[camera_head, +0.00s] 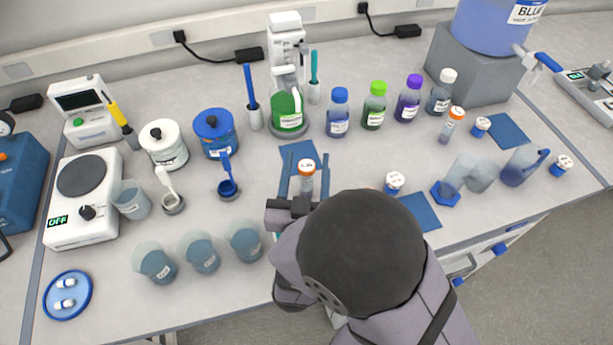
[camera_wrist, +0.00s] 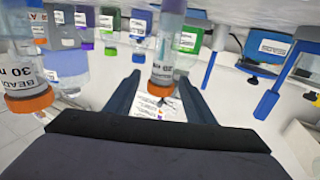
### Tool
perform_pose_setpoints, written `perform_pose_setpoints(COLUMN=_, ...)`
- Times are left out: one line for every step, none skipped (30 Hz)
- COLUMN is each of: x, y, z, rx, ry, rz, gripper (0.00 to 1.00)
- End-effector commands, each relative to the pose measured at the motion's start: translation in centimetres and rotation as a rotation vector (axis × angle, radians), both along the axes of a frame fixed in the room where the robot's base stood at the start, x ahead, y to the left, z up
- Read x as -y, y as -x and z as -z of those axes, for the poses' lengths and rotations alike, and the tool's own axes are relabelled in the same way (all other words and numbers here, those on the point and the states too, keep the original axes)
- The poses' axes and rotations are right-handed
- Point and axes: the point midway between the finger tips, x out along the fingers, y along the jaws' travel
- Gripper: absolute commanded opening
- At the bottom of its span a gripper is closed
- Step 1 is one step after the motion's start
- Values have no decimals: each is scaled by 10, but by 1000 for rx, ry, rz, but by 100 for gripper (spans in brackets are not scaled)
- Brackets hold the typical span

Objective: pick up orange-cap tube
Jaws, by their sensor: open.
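A clear tube with an orange-rimmed, white-topped cap (camera_head: 306,179) stands upright on the bench in the head view. My gripper (camera_head: 306,172) is open, with one blue finger on each side of this tube and visible gaps between. In the wrist view, which looks upside down, the tube (camera_wrist: 168,50) hangs between the open fingers of my gripper (camera_wrist: 160,82), cap downward in the picture. A second orange-capped tube (camera_head: 451,122) stands farther right, near the capped bottles. My arm hides the bench below the gripper.
Small white-capped vials, one (camera_head: 394,182) close right of my arm, stand nearby. A green-filled flask (camera_head: 287,112) is behind the tube. Beakers (camera_head: 245,240) stand front left. A blue mat (camera_head: 420,211) lies right of my arm. An orange-capped container (camera_wrist: 28,98) is close left in the wrist view.

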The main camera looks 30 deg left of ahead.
Motion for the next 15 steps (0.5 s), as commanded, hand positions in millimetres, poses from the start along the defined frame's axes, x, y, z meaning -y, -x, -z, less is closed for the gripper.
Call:
perform_pose_setpoints(x=-2, y=-7, z=-3, rx=-1, ry=1, rz=4, gripper=49)
perform_pose_setpoints(x=-4, y=-11, z=-3, rx=-1, ry=1, rz=4, gripper=49)
perform_pose_setpoints(x=-6, y=-16, z=-2, rx=-1, ry=1, rz=4, gripper=49)
perform_pose_setpoints(x=-8, y=-19, z=-2, rx=-1, ry=0, rz=4, gripper=49)
perform_pose_setpoints(x=-9, y=-22, z=-1, rx=-1, ry=0, rz=3, gripper=49)
perform_pose_setpoints(x=-11, y=-25, z=-1, rx=-1, ry=0, rz=3, gripper=49)
perform_pose_setpoints(x=-12, y=-27, z=-1, rx=-1, ry=0, rz=2, gripper=49)
perform_pose_setpoints(x=-12, y=-29, z=0, rx=-1, ry=2, rz=2, gripper=49)
perform_pose_setpoints(x=-13, y=-30, z=0, rx=-1, ry=2, rz=1, gripper=49)
perform_pose_setpoints(x=-14, y=-31, z=0, rx=-1, ry=1, rz=1, gripper=49)
perform_pose_setpoints(x=-14, y=-31, z=0, rx=-1, ry=1, rz=1, gripper=49)
perform_pose_setpoints(x=-14, y=-32, z=1, rx=-1, ry=0, rz=0, gripper=49)
perform_pose_setpoints(x=-14, y=-32, z=1, rx=-1, ry=0, rz=0, gripper=49)
perform_pose_setpoints(x=-14, y=-32, z=1, rx=-1, ry=0, rz=0, gripper=49)
perform_pose_setpoints(x=-14, y=-31, z=1, rx=-1, ry=0, rz=0, gripper=49)
